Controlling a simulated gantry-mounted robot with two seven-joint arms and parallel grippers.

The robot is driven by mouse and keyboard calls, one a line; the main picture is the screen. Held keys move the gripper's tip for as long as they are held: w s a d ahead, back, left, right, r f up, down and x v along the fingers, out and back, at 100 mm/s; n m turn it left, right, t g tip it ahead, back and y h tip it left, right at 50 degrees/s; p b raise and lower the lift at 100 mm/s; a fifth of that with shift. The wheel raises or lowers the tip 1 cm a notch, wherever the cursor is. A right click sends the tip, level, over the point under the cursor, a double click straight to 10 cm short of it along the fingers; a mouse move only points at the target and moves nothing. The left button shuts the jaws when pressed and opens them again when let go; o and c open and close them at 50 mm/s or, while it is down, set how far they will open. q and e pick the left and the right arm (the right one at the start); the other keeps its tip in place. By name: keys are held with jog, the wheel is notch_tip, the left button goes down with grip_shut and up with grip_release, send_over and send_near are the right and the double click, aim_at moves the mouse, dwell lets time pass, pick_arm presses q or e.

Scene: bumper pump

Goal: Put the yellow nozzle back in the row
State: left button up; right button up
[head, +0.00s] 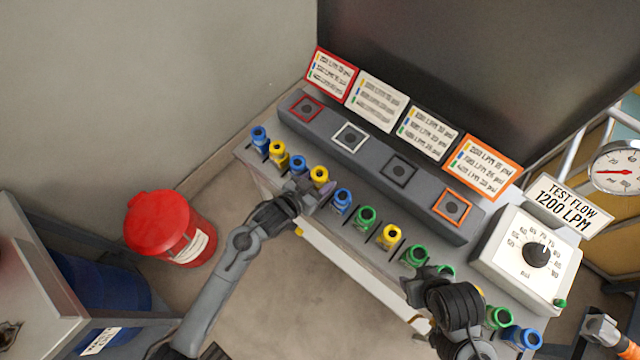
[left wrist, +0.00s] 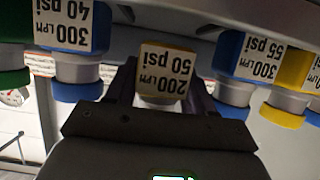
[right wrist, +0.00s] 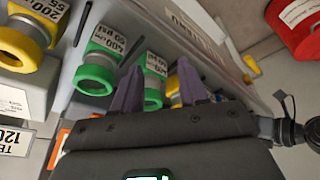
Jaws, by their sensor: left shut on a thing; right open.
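The yellow nozzle (head: 320,176) stands in the row on the grey bench, between two blue nozzles (head: 298,165) (head: 342,201). My left gripper (head: 310,188) is at its front and shut on it. In the left wrist view its label reads 200 LPM, 50 psi (left wrist: 166,65), and the fingers (left wrist: 160,95) lie on either side of it. Whether it is fully seated is hidden. My right gripper (head: 435,283) is over the row's right part, partly hidden by its own wrist. In the right wrist view it is open (right wrist: 160,85), with a green nozzle (right wrist: 154,92) showing between its fingers.
Other yellow, blue and green nozzles (head: 366,217) stand close on both sides in the row. Behind is a raised block with framed square pads (head: 350,137) and label cards (head: 376,101). A dial box (head: 528,255) stands right. A red bin (head: 170,228) is at left.

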pick_arm(q)
jog(key=shift+f, duration=1.15)
pick_arm(e)
jog(key=shift+s+a+f, duration=0.1)
jog(key=shift+a+f, duration=0.05)
jog(key=shift+f, duration=0.1)
pick_arm(q)
jog(key=shift+f, duration=0.15)
pick_arm(e)
jog(key=shift+f, duration=0.1)
pick_arm(q)
jog(key=o, duration=1.2)
